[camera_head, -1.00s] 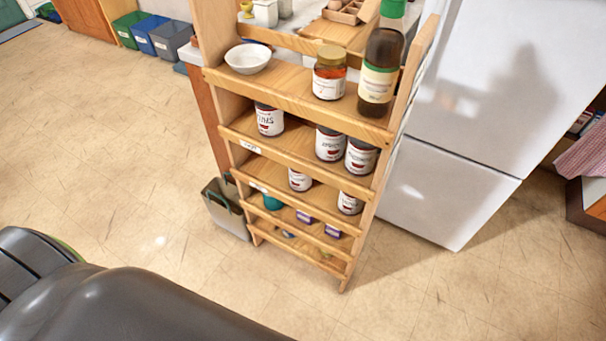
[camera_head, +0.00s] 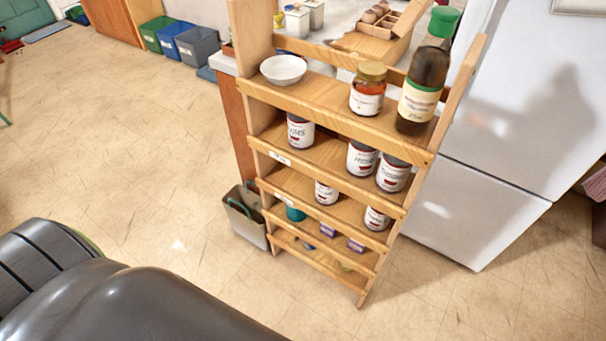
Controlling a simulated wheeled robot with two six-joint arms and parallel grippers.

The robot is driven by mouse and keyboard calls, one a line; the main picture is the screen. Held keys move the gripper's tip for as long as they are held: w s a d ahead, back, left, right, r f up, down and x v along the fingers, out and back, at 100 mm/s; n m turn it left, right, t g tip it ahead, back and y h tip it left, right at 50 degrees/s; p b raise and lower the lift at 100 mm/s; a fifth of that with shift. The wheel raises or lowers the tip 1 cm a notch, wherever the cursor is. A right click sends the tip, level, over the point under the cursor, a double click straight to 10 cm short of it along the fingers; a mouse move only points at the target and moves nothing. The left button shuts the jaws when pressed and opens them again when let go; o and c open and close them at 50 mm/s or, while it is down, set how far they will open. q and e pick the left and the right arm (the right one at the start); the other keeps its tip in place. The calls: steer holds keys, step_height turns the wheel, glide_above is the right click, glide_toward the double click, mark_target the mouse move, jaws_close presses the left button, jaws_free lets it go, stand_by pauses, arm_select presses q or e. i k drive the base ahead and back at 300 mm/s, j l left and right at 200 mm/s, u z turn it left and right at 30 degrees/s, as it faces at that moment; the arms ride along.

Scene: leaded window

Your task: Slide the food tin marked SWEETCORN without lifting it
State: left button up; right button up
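Several food tins with white labels stand on a wooden shelf unit (camera_head: 330,118). On the second shelf, one tin (camera_head: 300,131) stands at the left, and two tins stand close together at the right, one nearer the middle (camera_head: 361,158) and one by the right side (camera_head: 392,174). On the shelf below are two more tins, one near the middle (camera_head: 326,192) and one at the right (camera_head: 376,219). The label print is too small to read surely, so I cannot tell which is SWEETCORN. Neither of my grippers is in view.
The top shelf holds a white bowl (camera_head: 283,69), an orange jar (camera_head: 367,90) and a dark green-capped bottle (camera_head: 424,75). Shelf lips run along the fronts. A grey bin (camera_head: 246,217) stands left of the unit, a white fridge (camera_head: 500,150) right.

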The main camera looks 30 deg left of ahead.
mark_target(324, 195)
steer(key=k+j+z, duration=0.15)
steer(key=j, duration=1.2)
steer(key=i, duration=0.05)
